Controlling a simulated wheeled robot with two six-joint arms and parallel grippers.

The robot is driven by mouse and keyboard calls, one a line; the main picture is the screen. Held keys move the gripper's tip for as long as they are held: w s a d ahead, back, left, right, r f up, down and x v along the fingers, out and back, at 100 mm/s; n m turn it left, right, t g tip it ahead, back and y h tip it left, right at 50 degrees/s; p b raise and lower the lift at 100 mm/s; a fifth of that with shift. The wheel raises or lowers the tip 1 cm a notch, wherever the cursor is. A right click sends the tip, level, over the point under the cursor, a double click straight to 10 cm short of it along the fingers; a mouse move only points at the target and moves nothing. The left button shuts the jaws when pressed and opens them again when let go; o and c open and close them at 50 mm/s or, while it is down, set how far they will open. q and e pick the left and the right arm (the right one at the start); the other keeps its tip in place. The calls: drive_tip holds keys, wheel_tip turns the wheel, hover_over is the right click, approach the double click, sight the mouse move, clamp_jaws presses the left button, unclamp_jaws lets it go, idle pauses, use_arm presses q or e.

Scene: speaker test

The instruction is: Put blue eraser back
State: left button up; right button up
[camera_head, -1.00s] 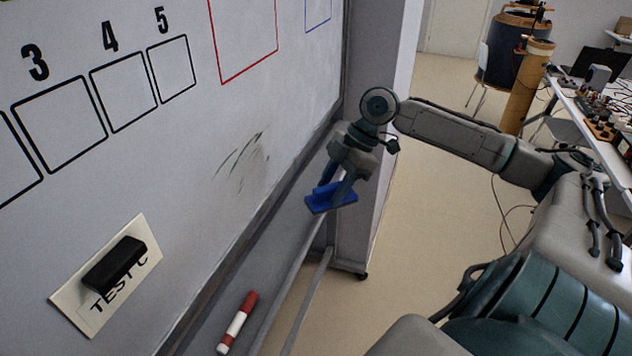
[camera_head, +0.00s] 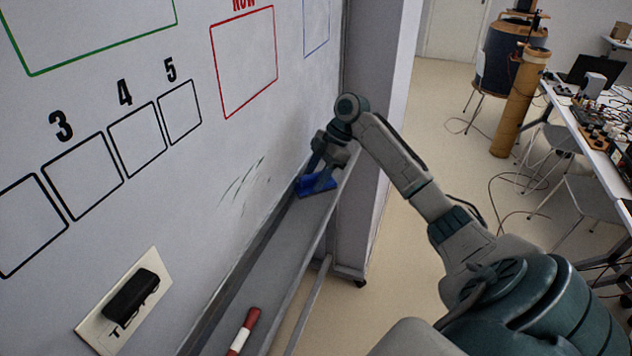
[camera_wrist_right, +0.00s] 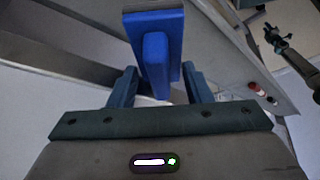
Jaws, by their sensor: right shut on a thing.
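The blue eraser (camera_head: 318,189) is at the far end of the grey ledge (camera_head: 262,252) under the whiteboard. I cannot tell whether it touches the ledge or is just above it. My right gripper (camera_head: 315,178) is shut on it from above. In the right wrist view the eraser's raised blue grip (camera_wrist_right: 155,60) is between the fingers of my right gripper (camera_wrist_right: 160,88).
A red and white marker (camera_head: 243,332) lies on the near part of the ledge. A black eraser (camera_head: 131,296) is on a white labelled plate (camera_head: 95,327) on the whiteboard (camera_head: 225,150). The ledge between marker and blue eraser is clear. A cluttered table (camera_head: 590,140) stands right.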

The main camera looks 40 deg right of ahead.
wheel_tip(320, 180, down, 3)
drive_tip(key=shift+s+r+p, duration=0.1)
drive_tip(key=shift+p, duration=0.85)
drive_tip(key=shift+f, duration=0.35)
drive_tip(key=shift+f, duration=0.3)
drive_tip(key=o, duration=0.9)
